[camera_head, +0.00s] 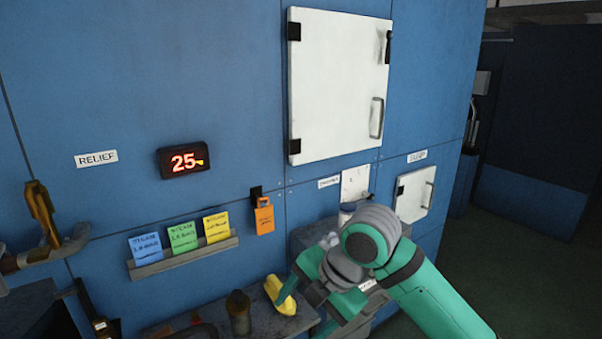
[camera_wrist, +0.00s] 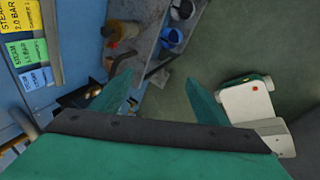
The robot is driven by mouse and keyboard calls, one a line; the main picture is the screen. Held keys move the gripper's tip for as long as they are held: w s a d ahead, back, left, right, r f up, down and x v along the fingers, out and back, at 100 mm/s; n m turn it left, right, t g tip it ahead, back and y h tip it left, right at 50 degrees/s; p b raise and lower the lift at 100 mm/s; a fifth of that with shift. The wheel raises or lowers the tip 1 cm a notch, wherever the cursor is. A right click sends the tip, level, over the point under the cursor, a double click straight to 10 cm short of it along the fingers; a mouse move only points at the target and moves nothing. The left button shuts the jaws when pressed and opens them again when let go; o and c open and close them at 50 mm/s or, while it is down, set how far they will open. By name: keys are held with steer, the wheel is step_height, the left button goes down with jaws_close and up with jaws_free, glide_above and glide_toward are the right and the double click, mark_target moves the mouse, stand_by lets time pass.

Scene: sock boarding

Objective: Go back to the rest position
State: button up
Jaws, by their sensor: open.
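My gripper (camera_wrist: 160,78) is open in the wrist view. Its two teal fingers are spread apart, with floor and a shelf edge visible beyond them and nothing held between them. In the head view my teal and grey arm reaches in from the lower right and bends down in front of the blue wall, close to the shelf. It partly hides the grey cabinet behind it. A yellow object (camera_head: 281,297) lies on the grey shelf just left of my gripper, which appears close to it; contact cannot be told.
A dark bottle (camera_head: 239,312) stands on the shelf. Colored cards (camera_head: 182,236) sit in a wall rack beside an orange tag (camera_head: 264,217). The white door (camera_head: 338,85) and small white hatch (camera_head: 413,193) are shut. A display (camera_head: 184,159) reads 25. Open floor (camera_head: 525,235) lies right.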

steer(key=w+a+f+m+t+y, duration=0.1)
steer(key=w+a+m+t+y, duration=0.25)
steer(key=a+m, duration=0.35)
steer(key=w+a+f+m+t+y, duration=0.25)
steer(key=a+m+t+y, duration=0.2)
steer(key=a, duration=0.35)
step_height(320, 180, down, 8)
steer(key=s+d+m+t+h, duration=0.2)
steer(key=m+t+h, duration=0.3)
steer(key=m, duration=0.4)
steer(key=s+d+f+m+h, duration=0.45)
steer(key=s+f, duration=0.45)
steer(key=s, duration=0.3)
steer(key=s+d+f+m+h, duration=0.3)
steer(key=s+d+f+m, duration=0.15)
steer(key=s+f, duration=0.65)
steer(key=s+d+r+n, duration=0.1)
steer(key=s+d+r, duration=0.1)
steer(key=s, duration=0.5)
steer(key=s+d+r, duration=0.2)
steer(key=s, duration=0.6)
steer(key=shift+s+n, duration=0.25)
steer(key=shift+n, duration=0.1)
